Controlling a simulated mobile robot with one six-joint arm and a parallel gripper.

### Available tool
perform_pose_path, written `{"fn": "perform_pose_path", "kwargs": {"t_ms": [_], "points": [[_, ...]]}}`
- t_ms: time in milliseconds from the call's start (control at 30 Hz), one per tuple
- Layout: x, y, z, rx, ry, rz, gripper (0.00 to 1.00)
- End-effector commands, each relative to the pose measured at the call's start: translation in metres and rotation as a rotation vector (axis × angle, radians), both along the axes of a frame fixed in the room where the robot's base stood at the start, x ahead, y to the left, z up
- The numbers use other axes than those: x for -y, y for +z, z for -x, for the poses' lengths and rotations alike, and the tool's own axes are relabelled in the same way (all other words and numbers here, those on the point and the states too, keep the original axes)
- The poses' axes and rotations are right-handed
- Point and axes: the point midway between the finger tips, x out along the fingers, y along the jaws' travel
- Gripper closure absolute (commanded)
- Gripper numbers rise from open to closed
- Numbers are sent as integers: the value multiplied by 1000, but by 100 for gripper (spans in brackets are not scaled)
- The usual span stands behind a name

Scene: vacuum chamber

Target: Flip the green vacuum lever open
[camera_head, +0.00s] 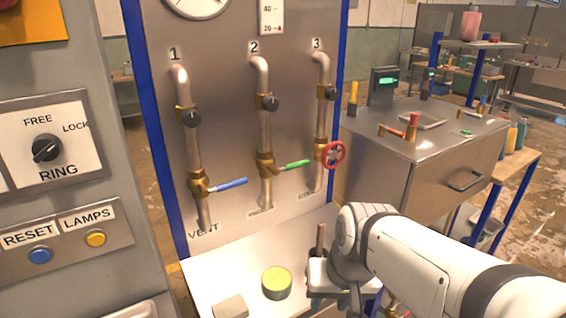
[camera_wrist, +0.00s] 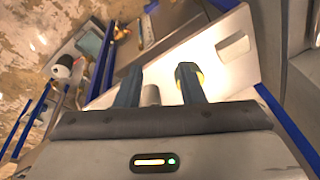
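The green lever (camera_head: 293,165) is on the brass valve (camera_head: 265,168) of pipe 2 on the grey panel. Its handle points right and slightly up, across the upright pipe. My gripper (camera_wrist: 157,75) is low in front of the panel, below and to the right of the lever, and apart from it. In the wrist view its two fingers are spread and point down over the pale shelf (camera_wrist: 205,55). A grey cylinder (camera_wrist: 151,96) shows between them; I cannot tell whether they touch it. The lever is not visible in the wrist view.
A blue lever (camera_head: 232,183) is on pipe 1, left of the green one. A red handwheel (camera_head: 334,155) is on pipe 3, close to its right. A yellow-green round tin (camera_head: 277,283) and a pale block (camera_head: 230,307) lie on the shelf. A metal cabinet (camera_head: 430,165) stands right.

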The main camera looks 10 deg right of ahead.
Motion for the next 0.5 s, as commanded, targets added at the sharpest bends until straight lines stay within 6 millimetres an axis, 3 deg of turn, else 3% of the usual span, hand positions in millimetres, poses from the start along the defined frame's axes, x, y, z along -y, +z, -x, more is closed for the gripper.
{"fn": "perform_pose_path", "kwargs": {"t_ms": [267,400,500], "points": [[-47,-4,-30,-148,-356,-401,88],[-65,1,-56,-221,-552,-612,99],[-73,6,-79,-267,-697,-762,100]]}}
